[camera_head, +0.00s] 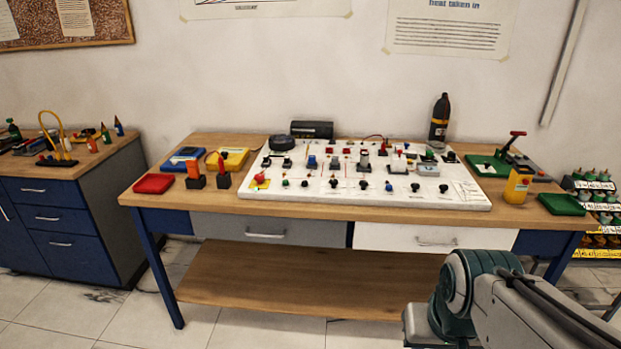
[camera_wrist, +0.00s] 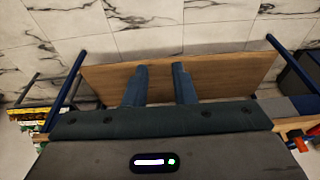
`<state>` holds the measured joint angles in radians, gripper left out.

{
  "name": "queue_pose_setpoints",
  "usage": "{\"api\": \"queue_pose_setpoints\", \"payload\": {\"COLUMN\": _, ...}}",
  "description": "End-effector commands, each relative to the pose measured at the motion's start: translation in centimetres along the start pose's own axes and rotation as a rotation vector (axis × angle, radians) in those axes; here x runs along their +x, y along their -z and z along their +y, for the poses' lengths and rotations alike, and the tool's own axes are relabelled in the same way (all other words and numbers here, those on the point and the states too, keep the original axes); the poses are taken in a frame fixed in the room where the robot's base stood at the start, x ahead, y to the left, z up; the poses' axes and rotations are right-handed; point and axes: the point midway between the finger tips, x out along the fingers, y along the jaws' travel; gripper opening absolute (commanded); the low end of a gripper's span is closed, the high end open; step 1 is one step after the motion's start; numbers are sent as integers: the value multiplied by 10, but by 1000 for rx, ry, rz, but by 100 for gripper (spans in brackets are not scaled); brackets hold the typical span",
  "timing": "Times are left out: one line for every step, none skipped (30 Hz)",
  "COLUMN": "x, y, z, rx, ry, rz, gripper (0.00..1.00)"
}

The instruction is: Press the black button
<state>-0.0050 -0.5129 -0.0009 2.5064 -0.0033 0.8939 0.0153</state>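A white panel (camera_head: 259,207) lies on the workbench, covered with buttons, knobs and switches. Several small black knobs or buttons stand along its front, among them one near the middle (camera_head: 333,182) and one further right (camera_head: 415,187). They are too small to tell which is the black button. My gripper (camera_wrist: 159,70) shows in the wrist view with its two fingers apart and nothing between them. It points at the wooden lower shelf and floor, away from the panel. In the head view my arm is at the lower right, and the gripper does not show.
The wooden workbench (camera_head: 225,206) also bears a red tray (camera_head: 153,184), a yellow container (camera_head: 517,186), a green tray (camera_head: 561,204) and a dark bottle (camera_head: 439,118). A blue cabinet (camera_head: 60,222) stands left. A stocked rack (camera_head: 597,210) stands right.

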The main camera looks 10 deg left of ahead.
Motion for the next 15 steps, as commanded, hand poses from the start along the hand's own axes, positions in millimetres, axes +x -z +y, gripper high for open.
{"api": "queue_pose_setpoints", "payload": {"x": 0, "y": 0, "z": 0, "rx": 0, "ry": 0, "rz": 0, "gripper": 9}}
{"api": "queue_pose_setpoints", "payload": {"x": 0, "y": 0, "z": 0, "rx": 0, "ry": 0, "rz": 0, "gripper": 0}}
{"api": "queue_pose_setpoints", "payload": {"x": 0, "y": 0, "z": 0, "rx": 0, "ry": 0, "rz": 0, "gripper": 0}}
{"api": "queue_pose_setpoints", "payload": {"x": 0, "y": 0, "z": 0, "rx": 0, "ry": 0, "rz": 0, "gripper": 0}}
{"api": "queue_pose_setpoints", "payload": {"x": 0, "y": 0, "z": 0, "rx": 0, "ry": 0, "rz": 0, "gripper": 0}}
{"api": "queue_pose_setpoints", "payload": {"x": 0, "y": 0, "z": 0, "rx": 0, "ry": 0, "rz": 0, "gripper": 0}}
{"api": "queue_pose_setpoints", "payload": {"x": 0, "y": 0, "z": 0, "rx": 0, "ry": 0, "rz": 0, "gripper": 0}}
{"api": "queue_pose_setpoints", "payload": {"x": 0, "y": 0, "z": 0, "rx": 0, "ry": 0, "rz": 0, "gripper": 0}}
{"api": "queue_pose_setpoints", "payload": {"x": 0, "y": 0, "z": 0, "rx": 0, "ry": 0, "rz": 0, "gripper": 0}}
{"api": "queue_pose_setpoints", "payload": {"x": 0, "y": 0, "z": 0, "rx": 0, "ry": 0, "rz": 0, "gripper": 0}}
{"api": "queue_pose_setpoints", "payload": {"x": 0, "y": 0, "z": 0, "rx": 0, "ry": 0, "rz": 0, "gripper": 0}}
{"api": "queue_pose_setpoints", "payload": {"x": 0, "y": 0, "z": 0, "rx": 0, "ry": 0, "rz": 0, "gripper": 0}}
{"api": "queue_pose_setpoints", "payload": {"x": 0, "y": 0, "z": 0, "rx": 0, "ry": 0, "rz": 0, "gripper": 0}}
{"api": "queue_pose_setpoints", "payload": {"x": 0, "y": 0, "z": 0, "rx": 0, "ry": 0, "rz": 0, "gripper": 0}}
{"api": "queue_pose_setpoints", "payload": {"x": 0, "y": 0, "z": 0, "rx": 0, "ry": 0, "rz": 0, "gripper": 0}}
